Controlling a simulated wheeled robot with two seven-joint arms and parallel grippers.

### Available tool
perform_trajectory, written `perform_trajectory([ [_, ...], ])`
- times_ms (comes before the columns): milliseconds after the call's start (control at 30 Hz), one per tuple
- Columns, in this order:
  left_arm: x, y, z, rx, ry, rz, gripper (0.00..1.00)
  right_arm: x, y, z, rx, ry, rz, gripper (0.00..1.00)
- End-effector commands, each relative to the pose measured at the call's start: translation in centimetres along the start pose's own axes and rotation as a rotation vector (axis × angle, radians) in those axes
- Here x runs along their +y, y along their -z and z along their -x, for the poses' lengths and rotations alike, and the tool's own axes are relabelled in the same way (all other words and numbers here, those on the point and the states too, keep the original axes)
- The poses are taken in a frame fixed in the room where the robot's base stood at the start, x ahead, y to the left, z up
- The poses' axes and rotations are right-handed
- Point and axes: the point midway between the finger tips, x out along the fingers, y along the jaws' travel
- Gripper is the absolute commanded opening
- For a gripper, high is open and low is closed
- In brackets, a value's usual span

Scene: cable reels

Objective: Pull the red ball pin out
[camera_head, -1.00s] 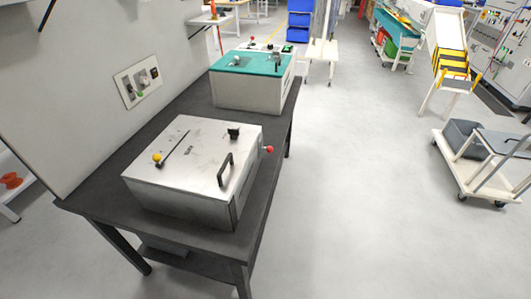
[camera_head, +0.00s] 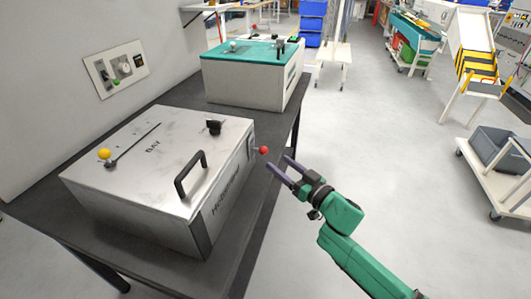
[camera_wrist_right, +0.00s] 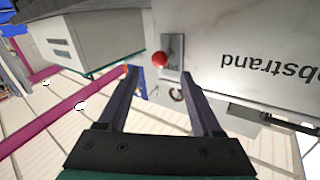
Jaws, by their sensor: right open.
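The red ball pin (camera_head: 263,150) sticks out from the right side of a silver metal box (camera_head: 120,205) on the dark table. In the right wrist view the red ball (camera_wrist_right: 160,59) shows beyond the fingertips, in front of a small metal plate (camera_wrist_right: 173,50) on the box side. My right gripper (camera_head: 278,167) is open and empty, a short way right of and below the ball in the head view, apart from it. In the right wrist view its fingers (camera_wrist_right: 163,82) are spread, with the ball roughly between their tips. My left gripper is not in view.
The box lid has a black handle (camera_head: 190,174), a black knob (camera_head: 214,127) and a lever with a yellow ball (camera_head: 104,154). A teal-topped box (camera_head: 250,80) stands farther back on the table (camera_head: 245,250).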

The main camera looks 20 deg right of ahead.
Motion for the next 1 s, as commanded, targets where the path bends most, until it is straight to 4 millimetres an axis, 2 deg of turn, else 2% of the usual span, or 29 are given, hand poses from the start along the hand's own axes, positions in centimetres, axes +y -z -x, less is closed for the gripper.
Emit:
perform_trajectory([
  [100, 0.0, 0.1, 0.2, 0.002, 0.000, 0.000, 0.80, 0.1, 0.2, -3.0, 0.003, -0.002, 0.001, 0.66],
  [300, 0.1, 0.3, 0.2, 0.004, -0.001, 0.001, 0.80, 0.0, 0.0, -6.5, 0.000, -0.001, 0.000, 0.66],
  [400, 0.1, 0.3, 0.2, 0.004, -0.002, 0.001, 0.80, 0.0, 0.0, -7.2, -0.001, -0.001, 0.000, 0.66],
  [600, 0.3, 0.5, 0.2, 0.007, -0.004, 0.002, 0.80, 0.0, -0.1, -7.2, -0.001, 0.000, 0.000, 0.66],
  [633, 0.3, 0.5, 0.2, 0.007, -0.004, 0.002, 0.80, 0.0, -0.1, -7.2, -0.001, 0.000, 0.000, 0.63],
  [800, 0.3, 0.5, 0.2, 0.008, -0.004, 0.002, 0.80, 0.0, -0.1, -7.2, -0.001, -0.001, 0.000, 0.00],
  [1000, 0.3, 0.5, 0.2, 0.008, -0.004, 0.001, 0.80, 0.0, -0.1, -7.2, -0.001, -0.001, 0.000, 0.00],
])
